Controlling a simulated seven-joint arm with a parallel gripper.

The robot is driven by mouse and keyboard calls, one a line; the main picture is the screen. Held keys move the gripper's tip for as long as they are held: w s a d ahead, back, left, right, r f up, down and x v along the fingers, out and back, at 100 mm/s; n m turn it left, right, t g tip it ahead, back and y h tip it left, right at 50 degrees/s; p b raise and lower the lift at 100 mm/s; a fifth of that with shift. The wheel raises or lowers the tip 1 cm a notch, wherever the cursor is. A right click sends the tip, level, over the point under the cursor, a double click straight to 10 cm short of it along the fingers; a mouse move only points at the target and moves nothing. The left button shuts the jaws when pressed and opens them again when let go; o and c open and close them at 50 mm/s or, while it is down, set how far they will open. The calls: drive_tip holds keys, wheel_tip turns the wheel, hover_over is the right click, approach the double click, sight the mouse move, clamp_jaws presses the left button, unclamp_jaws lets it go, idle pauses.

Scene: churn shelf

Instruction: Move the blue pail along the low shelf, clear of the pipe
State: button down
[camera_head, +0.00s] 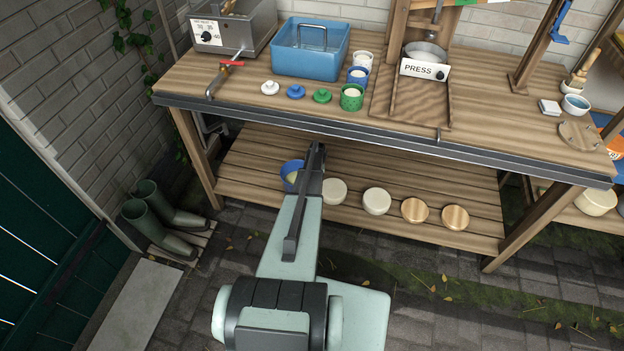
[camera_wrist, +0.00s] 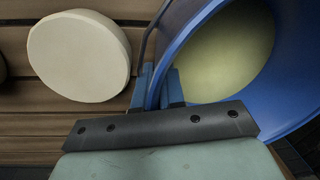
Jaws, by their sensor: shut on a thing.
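The blue pail (camera_head: 289,172) is at the left part of the low shelf (camera_head: 245,160), partly hidden by my arm. In the wrist view the pail (camera_wrist: 292,75) fills the right side, its open mouth and pale inside facing the camera. My gripper (camera_wrist: 160,87) is shut on the pail's near rim at its left side; my arm hides the fingertips in the head view. A grey bent pipe (camera_head: 207,127) shows under the worktop at the left, behind the front leg and left of the pail. Whether the pail touches the shelf boards is unclear.
A cream round cheese (camera_head: 333,191) stands just right of my arm, also large in the wrist view (camera_wrist: 78,55). Another cream round (camera_head: 377,201) and two wooden-coloured rounds (camera_head: 414,210) continue rightward. The worktop edge (camera_head: 380,142) overhangs the shelf.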

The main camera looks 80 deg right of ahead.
drive_tip(key=c, duration=1.2)
unclamp_jaws()
drive_tip(key=shift+f, duration=0.1)
drive_tip(key=shift+c, duration=0.2)
wheel_tip(320, 180, up, 12)
drive_tip(key=s, duration=0.1)
drive_tip(key=shift+d, duration=0.15)
